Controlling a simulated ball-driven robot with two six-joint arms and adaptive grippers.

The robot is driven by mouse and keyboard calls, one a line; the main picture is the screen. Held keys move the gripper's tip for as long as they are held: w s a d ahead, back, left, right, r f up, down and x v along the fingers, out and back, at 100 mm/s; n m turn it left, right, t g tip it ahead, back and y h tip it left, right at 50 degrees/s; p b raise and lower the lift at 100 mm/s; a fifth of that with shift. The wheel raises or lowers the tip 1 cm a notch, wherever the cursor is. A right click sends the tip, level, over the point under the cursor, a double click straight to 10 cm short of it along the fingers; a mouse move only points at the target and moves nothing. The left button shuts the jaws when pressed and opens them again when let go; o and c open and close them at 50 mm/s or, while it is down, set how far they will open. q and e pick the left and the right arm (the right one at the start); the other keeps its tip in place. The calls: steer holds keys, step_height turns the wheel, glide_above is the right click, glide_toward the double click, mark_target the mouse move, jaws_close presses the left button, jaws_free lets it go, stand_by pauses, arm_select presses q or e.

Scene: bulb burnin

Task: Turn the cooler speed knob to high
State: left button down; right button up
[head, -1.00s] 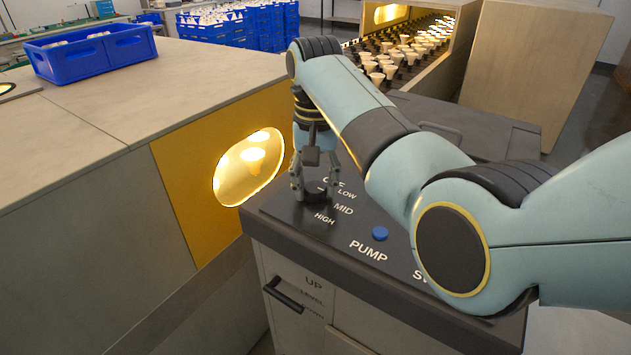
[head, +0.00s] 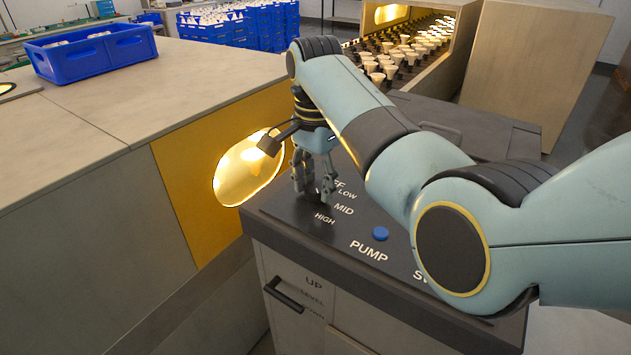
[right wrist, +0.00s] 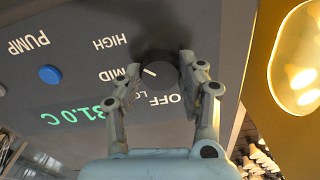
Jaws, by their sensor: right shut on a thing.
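The cooler speed knob (right wrist: 163,76) is a dark round knob on the dark panel top. Its white pointer line faces roughly toward the MID label (right wrist: 127,77) in the right wrist view. The HIGH label (right wrist: 110,43) lies further around, and the OFF label (right wrist: 166,99) is on the other side; LOW is partly hidden by a finger. My right gripper (head: 314,197) points down at the knob, its two fingers on either side of it, shut on it. It also shows in the right wrist view (right wrist: 160,62). My left gripper is not in view.
A blue PUMP button (head: 380,234) and green digits (right wrist: 80,112) are on the same panel. A yellow wall with a lit window (head: 245,175) stands close left of the gripper. A blue crate (head: 92,52) sits on the left housing.

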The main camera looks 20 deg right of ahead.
mark_target(315, 187)
stand_by(0.4)
steer(key=o, duration=1.2)
steer(key=shift+r, duration=0.15)
step_height(315, 187, up, 7)
steer(key=shift+r, duration=0.1)
